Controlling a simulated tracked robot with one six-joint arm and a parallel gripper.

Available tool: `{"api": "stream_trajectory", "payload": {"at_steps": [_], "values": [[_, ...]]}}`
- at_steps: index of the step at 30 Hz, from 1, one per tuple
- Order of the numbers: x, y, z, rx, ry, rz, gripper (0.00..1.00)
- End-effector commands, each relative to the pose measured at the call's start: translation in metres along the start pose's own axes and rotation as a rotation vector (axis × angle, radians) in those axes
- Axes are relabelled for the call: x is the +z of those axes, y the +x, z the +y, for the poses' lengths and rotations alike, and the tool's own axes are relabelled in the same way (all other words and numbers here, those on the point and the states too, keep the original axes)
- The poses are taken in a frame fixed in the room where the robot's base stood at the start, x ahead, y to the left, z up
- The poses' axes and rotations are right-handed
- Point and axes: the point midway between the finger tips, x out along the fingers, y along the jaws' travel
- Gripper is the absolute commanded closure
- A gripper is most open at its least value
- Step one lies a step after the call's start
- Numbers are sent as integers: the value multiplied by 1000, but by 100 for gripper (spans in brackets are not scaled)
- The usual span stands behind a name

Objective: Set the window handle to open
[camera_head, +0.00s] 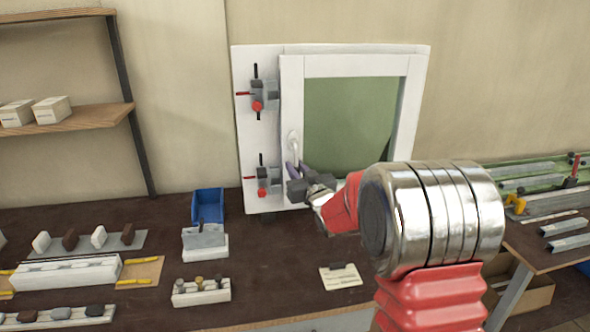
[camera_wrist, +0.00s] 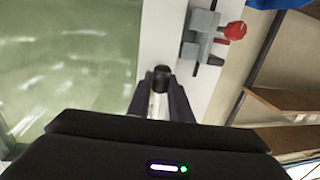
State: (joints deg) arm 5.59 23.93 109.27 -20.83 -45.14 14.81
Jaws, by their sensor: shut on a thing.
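The white window frame (camera_head: 345,66) with a green pane (camera_head: 349,118) stands upright against the wall at the back of the bench. The window handle (camera_head: 293,141) is on the left side of the frame and points downward. My gripper (camera_head: 292,170) is at the lower part of the handle, its jaws shut on it. In the wrist view the handle (camera_wrist: 157,104) lies between my two dark fingers (camera_wrist: 160,100), with a dark rounded end showing beyond them. My gripper hides part of the handle in the head view.
Two grey clamps with red knobs, an upper (camera_head: 263,95) and a lower (camera_head: 268,181), sit on the panel left of the handle. A blue bin (camera_head: 207,206), a grey block on a white base (camera_head: 205,243) and a paper card (camera_head: 341,277) are on the dark bench (camera_head: 270,275).

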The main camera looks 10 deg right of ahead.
Motion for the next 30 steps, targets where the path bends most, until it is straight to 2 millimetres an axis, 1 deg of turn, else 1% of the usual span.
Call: {"api": "stream_trajectory", "payload": {"at_steps": [1, 5, 6, 14, 15, 26, 30], "values": [[0, 0, 0, 0, 0, 0, 90], [0, 0, 0, 0, 0, 0, 99], [0, 0, 0, 0, 0, 0, 100], [0, 0, 0, 0, 0, 0, 100], [0, 1, -7, -3, 1, 0, 100], [0, -2, 8, 9, -21, -3, 100], [0, -4, 22, 25, -46, -9, 100]]}}
